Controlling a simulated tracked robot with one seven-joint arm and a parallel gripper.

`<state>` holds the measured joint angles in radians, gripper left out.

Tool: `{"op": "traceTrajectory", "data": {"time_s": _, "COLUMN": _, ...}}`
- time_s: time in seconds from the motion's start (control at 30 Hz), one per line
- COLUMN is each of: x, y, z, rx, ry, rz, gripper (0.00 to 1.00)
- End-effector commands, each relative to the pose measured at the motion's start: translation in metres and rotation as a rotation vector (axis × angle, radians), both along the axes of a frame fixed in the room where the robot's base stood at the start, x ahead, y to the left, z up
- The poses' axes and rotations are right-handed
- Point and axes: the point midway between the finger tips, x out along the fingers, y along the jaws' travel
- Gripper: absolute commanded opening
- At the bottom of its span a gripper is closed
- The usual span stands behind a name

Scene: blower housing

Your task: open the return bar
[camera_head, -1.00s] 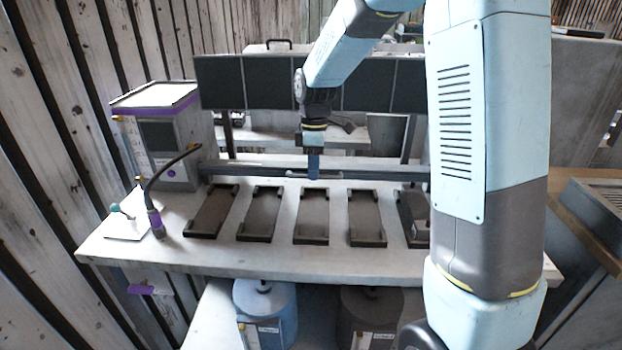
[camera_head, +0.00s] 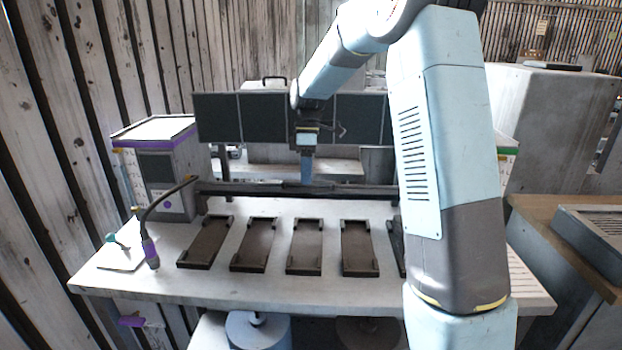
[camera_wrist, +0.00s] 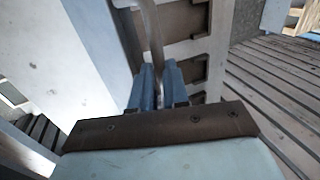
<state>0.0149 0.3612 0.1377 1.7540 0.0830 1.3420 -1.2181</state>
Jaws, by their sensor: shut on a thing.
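The return bar (camera_head: 250,187) is a long dark bar running across the bench, behind a row of dark trays. My gripper (camera_head: 307,180) reaches down to the middle of the bar from above. In the wrist view, the two blue fingers of my gripper (camera_wrist: 159,85) stand on either side of a narrow grey strip of the bar (camera_wrist: 151,35), shut on it. The right end of the bar is hidden behind my arm in the head view.
Several shallow dark trays (camera_head: 305,247) lie on the pale bench (camera_head: 210,288). A box with a purple band (camera_head: 160,165) and a bent cable with a purple grip (camera_head: 150,250) are at the left. Dark panels (camera_head: 265,118) stand behind the bar. Bare bench lies in front.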

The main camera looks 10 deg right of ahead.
Motion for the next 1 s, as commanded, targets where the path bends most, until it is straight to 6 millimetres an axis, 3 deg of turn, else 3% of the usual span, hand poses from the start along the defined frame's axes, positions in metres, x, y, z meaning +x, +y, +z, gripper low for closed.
{"op": "traceTrajectory", "data": {"time_s": 0.47, "x": 0.0056, "y": -0.0042, "z": -0.0047, "rx": -0.002, "ry": -0.006, "rz": -0.005, "gripper": 0.00}}
{"op": "traceTrajectory", "data": {"time_s": 0.5, "x": 0.0056, "y": -0.0045, "z": -0.0047, "rx": -0.002, "ry": -0.006, "rz": -0.005, "gripper": 0.16}}
{"op": "traceTrajectory", "data": {"time_s": 0.73, "x": 0.0048, "y": -0.0047, "z": -0.0038, "rx": -0.002, "ry": -0.005, "rz": -0.006, "gripper": 0.38}}
{"op": "traceTrajectory", "data": {"time_s": 1.0, "x": 0.0039, "y": -0.0032, "z": -0.0023, "rx": -0.003, "ry": -0.004, "rz": -0.004, "gripper": 0.40}}
